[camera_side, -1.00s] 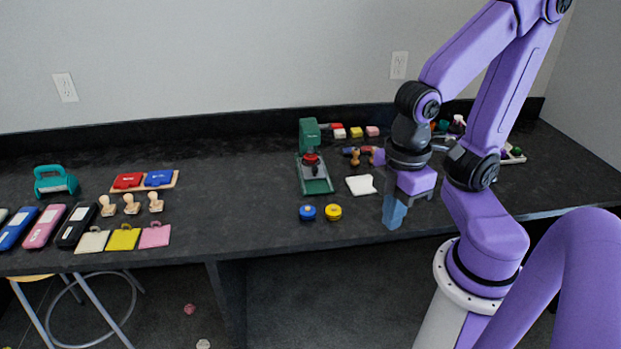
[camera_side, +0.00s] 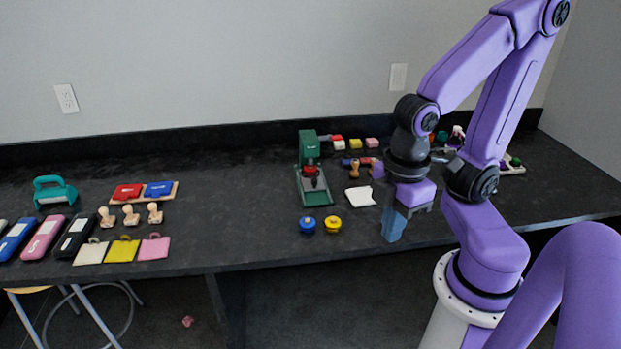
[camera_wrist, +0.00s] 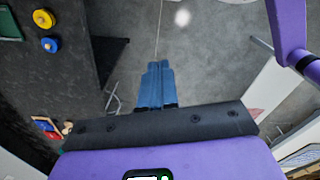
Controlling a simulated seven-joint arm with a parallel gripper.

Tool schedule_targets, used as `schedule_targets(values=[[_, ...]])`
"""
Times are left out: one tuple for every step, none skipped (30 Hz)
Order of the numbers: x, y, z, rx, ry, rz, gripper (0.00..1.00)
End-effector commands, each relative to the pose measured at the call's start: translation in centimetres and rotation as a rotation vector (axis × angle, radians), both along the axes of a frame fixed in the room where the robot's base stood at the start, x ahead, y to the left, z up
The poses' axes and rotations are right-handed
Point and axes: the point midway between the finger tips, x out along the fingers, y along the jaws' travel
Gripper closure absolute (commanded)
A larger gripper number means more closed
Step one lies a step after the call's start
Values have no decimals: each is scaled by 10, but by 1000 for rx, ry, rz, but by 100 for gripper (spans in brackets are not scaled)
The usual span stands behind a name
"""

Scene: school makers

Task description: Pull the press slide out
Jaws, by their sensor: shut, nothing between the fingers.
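The press (camera_side: 309,150) is green and stands upright at the middle of the dark table, toward the back. Its green slide (camera_side: 315,197) lies at its base on the near side, with a red and dark part (camera_side: 312,176) above it. My gripper (camera_side: 391,238) is to the right of the press and nearer the table's front edge, apart from it. Its blue fingers are together with nothing between them, as the wrist view (camera_wrist: 156,66) also shows.
A blue button piece (camera_side: 307,225) and a yellow one (camera_side: 333,224) sit in front of the press. Stampers, pads and cases fill the table's left. Table (camera_side: 240,210) left of the press is clear.

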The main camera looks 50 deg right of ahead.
Motion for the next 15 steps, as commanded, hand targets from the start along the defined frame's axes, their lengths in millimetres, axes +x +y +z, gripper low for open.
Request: schedule_targets(values=[[0,0,0,0,0,0,100],[0,0,0,0,0,0,100],[0,0,0,0,0,0,97],[0,0,0,0,0,-1,87],[1,0,0,0,0,-3,77],[3,1,1,0,0,-13,64],[5,2,1,-1,0,-25,54],[9,4,2,-1,1,-42,52],[15,6,3,-2,1,-73,52],[22,9,5,-1,2,-101,52],[29,11,6,-2,2,-136,52],[41,14,8,-3,3,-189,52],[51,17,10,-3,4,-232,52],[62,19,11,-3,4,-279,52],[77,20,13,-4,6,-342,52]])
